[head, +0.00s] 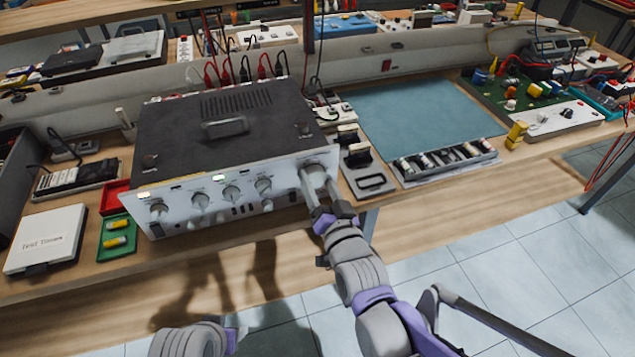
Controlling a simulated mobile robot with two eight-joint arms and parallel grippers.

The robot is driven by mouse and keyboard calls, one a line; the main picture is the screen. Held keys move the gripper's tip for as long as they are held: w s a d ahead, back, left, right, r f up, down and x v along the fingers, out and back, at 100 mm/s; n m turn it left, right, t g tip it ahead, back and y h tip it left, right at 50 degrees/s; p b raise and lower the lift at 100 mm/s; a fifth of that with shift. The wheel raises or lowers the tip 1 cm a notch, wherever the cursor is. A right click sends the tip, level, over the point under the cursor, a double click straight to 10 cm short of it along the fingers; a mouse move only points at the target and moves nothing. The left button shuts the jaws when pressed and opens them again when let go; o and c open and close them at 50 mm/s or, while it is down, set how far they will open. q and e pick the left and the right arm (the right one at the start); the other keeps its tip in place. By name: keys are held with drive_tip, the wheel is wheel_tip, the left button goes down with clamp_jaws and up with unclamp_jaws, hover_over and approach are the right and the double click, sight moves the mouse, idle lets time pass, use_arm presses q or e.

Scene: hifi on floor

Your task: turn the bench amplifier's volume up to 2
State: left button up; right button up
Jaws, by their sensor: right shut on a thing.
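The bench amplifier (165,207) sits on the wooden bench, with a dark top and a silver front panel facing me. Several smaller knobs, such as the leftmost one (158,211), run along the front. A larger volume knob (314,172) is at the right end of the panel. My right gripper (318,196) reaches up from below and is shut on this knob. Its fingers hide part of the knob, and the scale marks and pointer are too small to read. My left gripper is not in view; only part of my left arm shows at the bottom.
Left of the amplifier are a white box (46,238), a green tray (117,252) and a red tray (114,196). To the right are a metal part (370,184), a blue mat (425,115) and a parts tray (450,171). Tiled floor lies in front of the bench.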

drive_tip(key=m+b, duration=0.1)
drive_tip(key=m, duration=0.5)
drive_tip(key=shift+f+b, duration=0.2)
drive_tip(key=shift+b, duration=0.1)
drive_tip(key=m+b, duration=0.2)
drive_tip(key=m, duration=0.4)
drive_tip(key=shift+d+m, duration=0.1)
drive_tip(key=shift+m, duration=0.3)
drive_tip(key=o, duration=1.4)
drive_tip(key=p+v, duration=0.2)
drive_tip(key=v, duration=0.8)
drive_tip(key=shift+s+d, duration=0.1)
drive_tip(key=shift+s, duration=0.3)
